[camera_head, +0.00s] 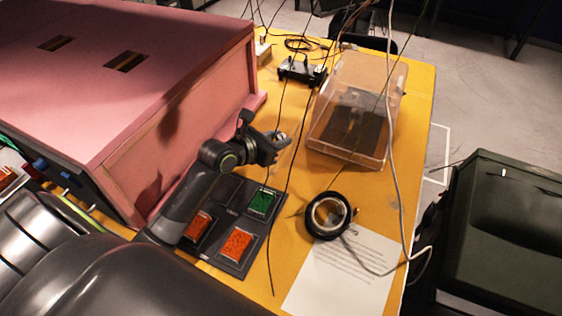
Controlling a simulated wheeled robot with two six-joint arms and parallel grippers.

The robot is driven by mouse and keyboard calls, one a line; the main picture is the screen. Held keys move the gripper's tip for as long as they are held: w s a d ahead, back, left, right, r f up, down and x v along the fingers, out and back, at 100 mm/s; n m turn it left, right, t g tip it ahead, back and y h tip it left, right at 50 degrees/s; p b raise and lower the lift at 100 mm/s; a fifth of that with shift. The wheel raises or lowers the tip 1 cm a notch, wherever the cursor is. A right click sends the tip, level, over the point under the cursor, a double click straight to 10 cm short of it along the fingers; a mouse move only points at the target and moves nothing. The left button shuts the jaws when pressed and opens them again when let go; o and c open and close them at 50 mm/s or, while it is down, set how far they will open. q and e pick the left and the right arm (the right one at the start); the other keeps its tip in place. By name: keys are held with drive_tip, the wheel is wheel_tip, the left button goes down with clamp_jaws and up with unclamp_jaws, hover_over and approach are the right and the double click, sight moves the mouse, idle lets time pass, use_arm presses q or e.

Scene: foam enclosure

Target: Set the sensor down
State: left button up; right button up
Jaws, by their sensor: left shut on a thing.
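My left gripper (278,144) is at the middle of the yellow table (410,115), above and just behind the dark tray. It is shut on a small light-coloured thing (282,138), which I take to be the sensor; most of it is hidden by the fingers. I cannot tell whether it touches the table. The dark tray (240,215) has square places holding a green block (262,202) and two orange-red blocks (237,243). My arm covers part of the tray. My right gripper is not in view.
A pink foam enclosure (160,90) stands at left. A clear plastic box (358,105) sits behind right of the gripper. A black tape roll (328,215) and a paper sheet (345,275) lie in front. Thin cables hang across the view. A dark green case (505,225) is at right.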

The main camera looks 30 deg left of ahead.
use_arm(q)
hover_over(276, 170)
wheel_tip(276, 170, down, 5)
drive_tip(key=shift+s+f, duration=0.1)
drive_tip(key=shift+f, duration=0.1)
drive_tip(key=shift+f+b, duration=0.65)
drive_tip(key=shift+f, duration=1.7)
drive_tip(key=o, duration=1)
drive_tip(key=shift+f, duration=0.15)
drive_tip(key=shift+c, duration=0.2)
drive_tip(key=shift+r, duration=0.2)
drive_tip(key=v, duration=1.2)
drive_tip(key=shift+d+p, duration=0.2)
drive_tip(key=shift+p, duration=0.2)
